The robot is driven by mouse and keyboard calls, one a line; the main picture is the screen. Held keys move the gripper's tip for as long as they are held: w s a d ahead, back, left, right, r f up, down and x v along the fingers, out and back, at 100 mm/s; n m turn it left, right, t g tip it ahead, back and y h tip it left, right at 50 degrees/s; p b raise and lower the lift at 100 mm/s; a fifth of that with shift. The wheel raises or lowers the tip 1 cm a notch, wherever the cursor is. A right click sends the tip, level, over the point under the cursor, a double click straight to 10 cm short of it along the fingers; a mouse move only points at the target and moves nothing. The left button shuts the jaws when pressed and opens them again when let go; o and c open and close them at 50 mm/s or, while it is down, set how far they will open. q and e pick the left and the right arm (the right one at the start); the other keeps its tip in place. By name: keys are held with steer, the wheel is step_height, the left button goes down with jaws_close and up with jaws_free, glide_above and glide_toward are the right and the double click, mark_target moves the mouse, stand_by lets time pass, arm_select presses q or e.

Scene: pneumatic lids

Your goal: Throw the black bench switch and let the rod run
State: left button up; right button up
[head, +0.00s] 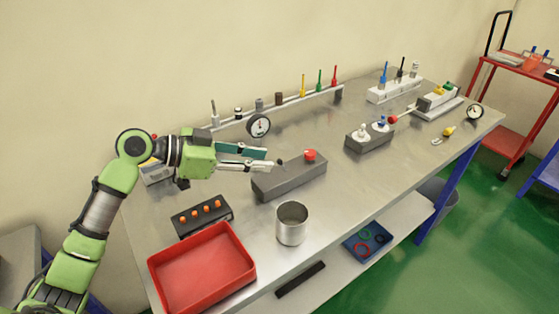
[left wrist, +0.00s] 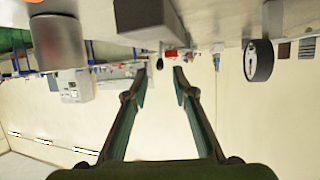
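A long grey box (head: 290,181) lies on the steel bench with a red knob (head: 310,155) and a small dark lever (head: 280,162) on its top. I take the lever for the black switch, but it is tiny. My left gripper (head: 269,160) is open and empty, its fingers pointing right at the lever; I cannot tell whether they touch it. In the left wrist view the red knob (left wrist: 171,53) shows beyond the fingertips, with the box (left wrist: 150,18) above. A thin rod (head: 404,112) with a red tip (head: 393,118) reaches left from a grey cylinder unit (head: 437,100). My right gripper is not in view.
A metal cup (head: 291,224), a red tray (head: 202,272) and a dark box with orange buttons (head: 202,214) stand in front. A gauge (head: 258,125) and a rail of coloured tools (head: 290,100) are behind. A grey valve block (head: 370,137) is to the right.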

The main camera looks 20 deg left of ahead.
mark_target(279, 162)
arm_select(q)
steer(key=x, duration=0.6)
jaws_close()
